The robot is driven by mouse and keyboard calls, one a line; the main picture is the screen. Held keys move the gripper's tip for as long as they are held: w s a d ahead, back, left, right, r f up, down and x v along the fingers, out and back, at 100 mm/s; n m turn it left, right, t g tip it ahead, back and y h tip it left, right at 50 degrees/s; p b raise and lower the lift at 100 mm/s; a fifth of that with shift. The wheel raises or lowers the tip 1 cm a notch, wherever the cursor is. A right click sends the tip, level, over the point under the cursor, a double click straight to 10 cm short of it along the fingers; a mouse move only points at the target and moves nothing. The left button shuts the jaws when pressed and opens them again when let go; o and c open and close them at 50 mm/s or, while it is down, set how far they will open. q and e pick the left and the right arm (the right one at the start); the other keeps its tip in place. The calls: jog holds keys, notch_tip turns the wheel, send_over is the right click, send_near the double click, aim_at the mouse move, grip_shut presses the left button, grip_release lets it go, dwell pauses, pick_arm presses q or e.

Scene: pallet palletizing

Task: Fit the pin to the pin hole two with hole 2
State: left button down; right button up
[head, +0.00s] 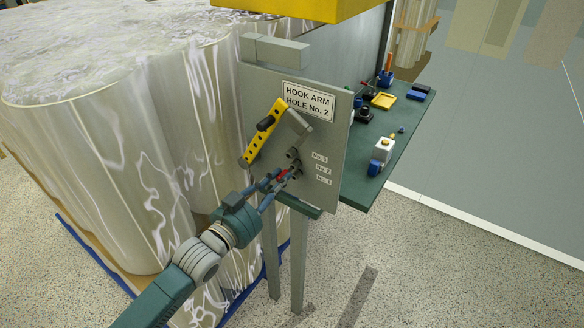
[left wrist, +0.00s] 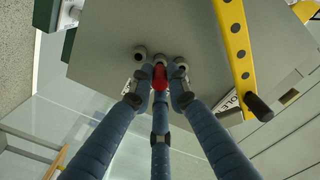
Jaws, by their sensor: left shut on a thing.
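The grey upright panel (head: 330,130) carries a sign (head: 307,101) reading "HOOK ARM HOLE No. 2" and small labels beside a column of round pin holes (head: 293,153). My left gripper (head: 281,178) is at the panel, shut on the red pin (head: 283,174). In the left wrist view the red pin (left wrist: 160,78) sits between the blue fingers, in line with the middle one of three grey sockets (left wrist: 160,59). How far the pin is in the hole is hidden. My right gripper is not in view.
A yellow perforated hook arm (head: 262,135) with a black knob is on the panel, above left of the holes. A green shelf (head: 385,145) with small tools and parts is behind the panel. Large wrapped rolls (head: 100,160) stand on the left. Floor at the right is mostly clear.

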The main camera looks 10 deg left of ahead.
pick_arm(q)
jog(key=shift+x, duration=1.15)
dwell(0.4)
jog(key=c, duration=1.6)
grip_release()
